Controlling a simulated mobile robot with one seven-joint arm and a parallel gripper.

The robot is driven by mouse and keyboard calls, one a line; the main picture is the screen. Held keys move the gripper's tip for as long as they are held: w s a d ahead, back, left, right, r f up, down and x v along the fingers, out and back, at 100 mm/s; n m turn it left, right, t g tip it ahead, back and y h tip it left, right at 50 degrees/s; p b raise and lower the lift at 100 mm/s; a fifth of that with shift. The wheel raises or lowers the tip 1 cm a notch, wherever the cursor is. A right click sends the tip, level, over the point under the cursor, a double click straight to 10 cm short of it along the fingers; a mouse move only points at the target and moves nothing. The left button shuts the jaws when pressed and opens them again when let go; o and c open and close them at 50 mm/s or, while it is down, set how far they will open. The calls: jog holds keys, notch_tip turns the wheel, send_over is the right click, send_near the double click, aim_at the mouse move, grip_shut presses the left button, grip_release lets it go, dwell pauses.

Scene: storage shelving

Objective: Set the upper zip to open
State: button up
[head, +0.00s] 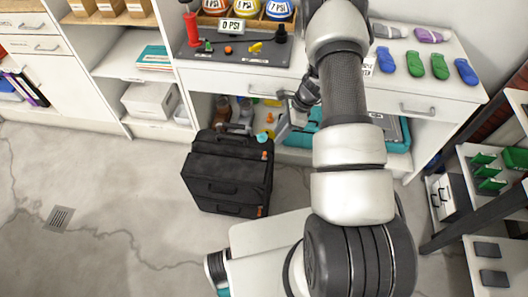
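A black soft case (229,174) stands on the floor in front of the cabinet, with dark seams and handles across its side. An orange zip pull (264,155) shows high on its right side. A second orange pull (261,211) shows low near the same edge. A small teal piece (262,138) lies at the case's top right edge. I cannot tell whether either zip is open. My gripper (283,126) is just above and right of the case, apart from its pulls. Its fingers are too small and partly hidden to tell open from shut.
A drawer with a handle (270,92) is above the case. A teal case (300,137) sits on the low shelf.

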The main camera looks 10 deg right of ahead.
aim_at(265, 153)
jog(key=b+x, duration=0.2)
jog(key=x, duration=1.2)
jog(key=shift+a+f, duration=0.15)
jog(key=shift+f, duration=0.05)
grip_shut()
